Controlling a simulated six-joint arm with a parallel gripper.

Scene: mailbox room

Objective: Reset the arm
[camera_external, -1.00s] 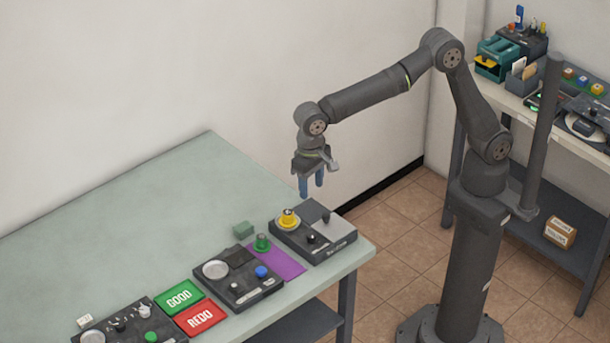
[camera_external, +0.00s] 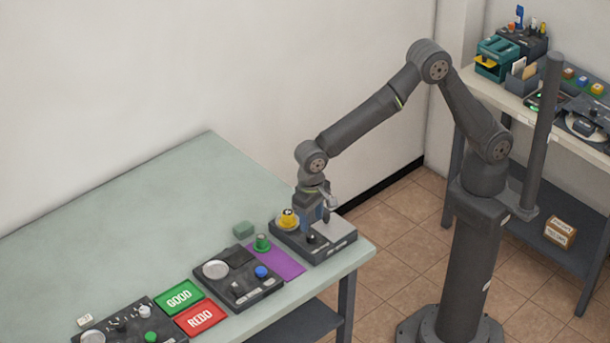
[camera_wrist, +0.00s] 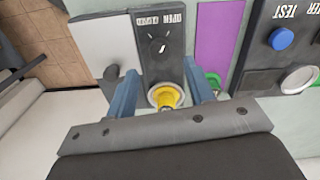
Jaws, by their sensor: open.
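My gripper (camera_external: 312,213) is open, low over the dark control box (camera_external: 325,252) at the table's right end. The box bears a yellow button (camera_external: 288,219), a black dial (camera_external: 311,238) and a grey plate (camera_external: 333,230). In the wrist view my two blue fingers stand apart, with the yellow button (camera_wrist: 166,96) between them in the picture. The dial (camera_wrist: 160,46) and the grey plate (camera_wrist: 100,45) lie beyond, with a black knob (camera_wrist: 112,78) beside the plate. I cannot tell whether a finger touches the box.
A purple mat (camera_external: 277,262) with a green button (camera_external: 262,243) lies left of the box. Further left are a panel with a blue button (camera_external: 262,272), the GOOD (camera_external: 180,296) and REDO (camera_external: 201,318) pads and another panel.

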